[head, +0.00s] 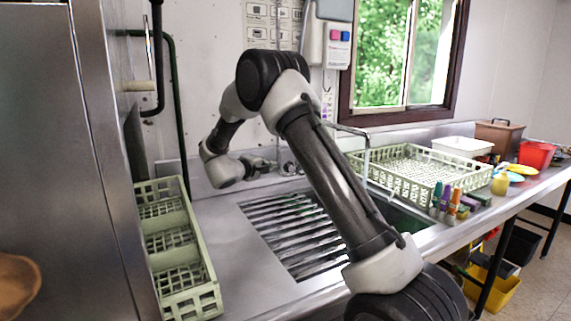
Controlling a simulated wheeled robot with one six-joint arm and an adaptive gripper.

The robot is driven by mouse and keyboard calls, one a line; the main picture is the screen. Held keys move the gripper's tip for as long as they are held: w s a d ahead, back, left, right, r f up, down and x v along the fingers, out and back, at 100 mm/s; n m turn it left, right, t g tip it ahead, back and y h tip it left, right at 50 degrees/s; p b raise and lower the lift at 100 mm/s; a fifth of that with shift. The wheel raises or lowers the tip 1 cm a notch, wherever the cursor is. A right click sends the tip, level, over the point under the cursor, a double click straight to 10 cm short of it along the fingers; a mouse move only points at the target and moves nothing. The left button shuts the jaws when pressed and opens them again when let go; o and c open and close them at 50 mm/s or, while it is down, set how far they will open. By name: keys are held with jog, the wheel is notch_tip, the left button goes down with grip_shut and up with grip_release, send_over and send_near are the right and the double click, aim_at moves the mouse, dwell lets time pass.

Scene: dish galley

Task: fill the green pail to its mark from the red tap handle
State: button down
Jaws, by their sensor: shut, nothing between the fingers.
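My gripper (268,166) is at the back of the sink counter, small in the view and shut with nothing held. It is close to the metal tap fittings (288,166) at the wall; I cannot tell whether it touches them. A thin tap spout (364,152) rises behind my arm and bends down over the sink. A dark green surface (404,219) shows low in the sink beside my forearm, perhaps part of the green pail; my arm hides most of it. No red handle can be made out, and neither the mark nor any water level shows.
A pale green dish rack (205,290) stands at the left, and another rack (425,172) is right of the sink. The slatted drainboard (300,235) is clear.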

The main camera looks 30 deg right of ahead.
jog(key=w+d+f, duration=0.2)
jog(key=w+d, duration=0.1)
jog(key=d, duration=0.8)
jog(key=shift+w+d+h, duration=0.25)
jog(key=shift+w+h, duration=0.05)
jog(key=shift+s+d, duration=0.35)
jog(key=shift+d, duration=0.3)
